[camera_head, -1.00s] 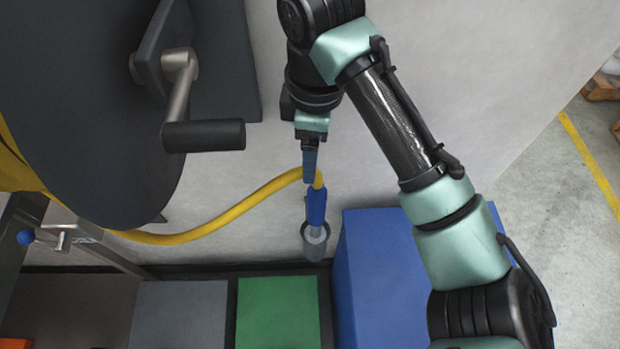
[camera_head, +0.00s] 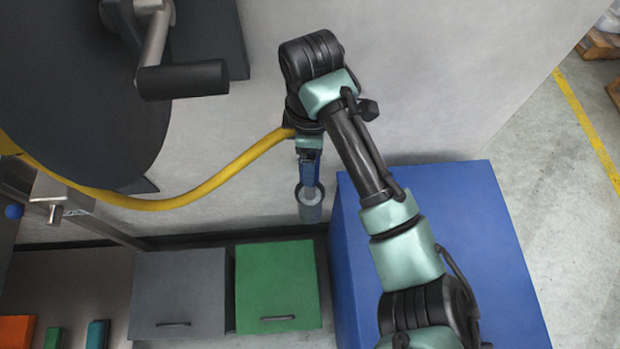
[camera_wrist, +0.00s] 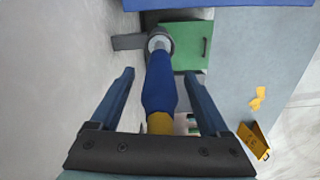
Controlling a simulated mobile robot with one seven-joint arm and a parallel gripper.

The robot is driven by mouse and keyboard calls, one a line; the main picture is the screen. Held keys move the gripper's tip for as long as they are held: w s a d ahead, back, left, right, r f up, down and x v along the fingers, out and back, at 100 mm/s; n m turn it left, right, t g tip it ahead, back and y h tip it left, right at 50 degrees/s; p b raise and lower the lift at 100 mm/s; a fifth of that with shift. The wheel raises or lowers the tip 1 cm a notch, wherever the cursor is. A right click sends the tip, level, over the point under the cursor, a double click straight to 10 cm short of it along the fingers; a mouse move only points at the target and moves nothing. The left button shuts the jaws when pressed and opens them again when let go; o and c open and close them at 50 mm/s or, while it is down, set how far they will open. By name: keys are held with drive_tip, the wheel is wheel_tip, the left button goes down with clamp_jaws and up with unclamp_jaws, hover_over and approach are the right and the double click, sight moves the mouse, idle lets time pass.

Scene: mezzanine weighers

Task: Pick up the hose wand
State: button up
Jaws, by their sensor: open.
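The hose wand has a blue grip (camera_wrist: 160,85) that leads to a yellow hose (camera_wrist: 160,122) at its near end. Its far end sits at a grey ring-like holder (camera_wrist: 157,42) on the wall. In the wrist view my gripper (camera_wrist: 158,76) is open, with one blue finger on each side of the grip and visible gaps between. In the head view my gripper (camera_head: 308,168) is over the wand, just above the grey holder (camera_head: 310,200). There the grip is mostly hidden by my gripper, and the yellow hose (camera_head: 220,178) sags left from it.
A large dark reel (camera_head: 90,110) with a crank handle (camera_head: 183,80) is at left. A grey box (camera_head: 180,285), a green box (camera_head: 277,280) and a big blue box (camera_head: 450,240) stand below. The pale wall is close behind my gripper; open floor is at right.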

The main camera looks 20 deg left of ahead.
drive_tip(key=shift+f, duration=0.3)
clamp_jaws()
drive_tip(key=shift+r, duration=0.1)
idle(1.1)
